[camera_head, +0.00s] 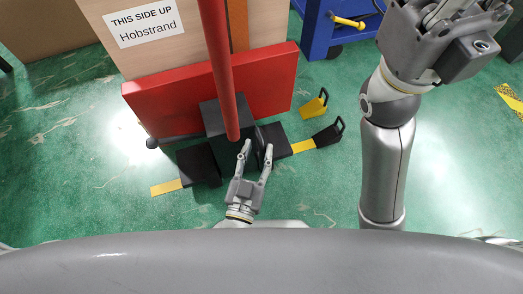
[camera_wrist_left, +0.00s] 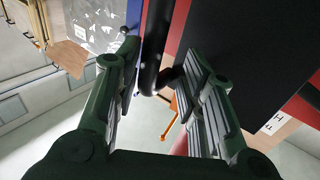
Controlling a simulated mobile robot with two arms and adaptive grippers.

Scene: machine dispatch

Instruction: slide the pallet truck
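The red pallet truck (camera_head: 270,85) stands on the green floor in the head view, with a red pole rising from its black base. A large box sits behind its red front panel. My left gripper (camera_head: 257,148) is low in front of the truck's black base, fingers pointing at it and spread apart. In the left wrist view, a black curved bar (camera_wrist_left: 149,60) shows between the spread fingers of my left gripper (camera_wrist_left: 158,85); contact cannot be told. My right gripper (camera_head: 445,25) is at the top right, far from the truck, its fingertips mostly cut off.
The box (camera_head: 180,55) has a label reading "THIS SIDE UP Hobstrand". Black and yellow pieces (camera_head: 314,105) lie on the floor right of the truck. A blue cart (camera_head: 318,35) stands at the back right. Floor at the lower left is clear.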

